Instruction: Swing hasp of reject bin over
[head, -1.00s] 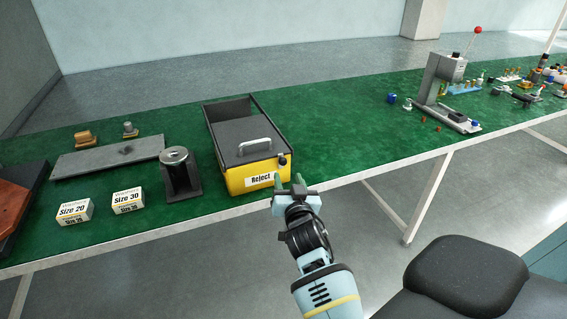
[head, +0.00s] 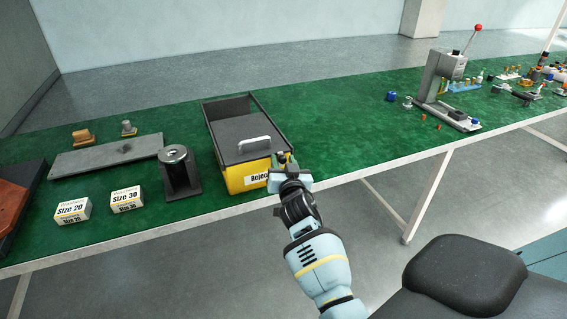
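The reject bin (head: 233,179) is a yellow box with dark upper walls, a grey lid (head: 240,137) and a silver handle (head: 254,144). It stands at the front edge of the green bench. Its "Reject" label is partly covered by my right gripper (head: 286,164). The gripper's fingers are at the bin's front right corner, where the small dark hasp knob (head: 281,158) shows between or just behind them. The finger gap is too small to judge, and so is any contact with the hasp. My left gripper is out of view.
A dark cylinder stand (head: 181,174) is left of the bin, with two washer boxes (head: 126,199) farther left. A grey plate (head: 105,157) lies behind them. A lever press (head: 443,92) stands far right. The bench right of the bin is clear (head: 340,140).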

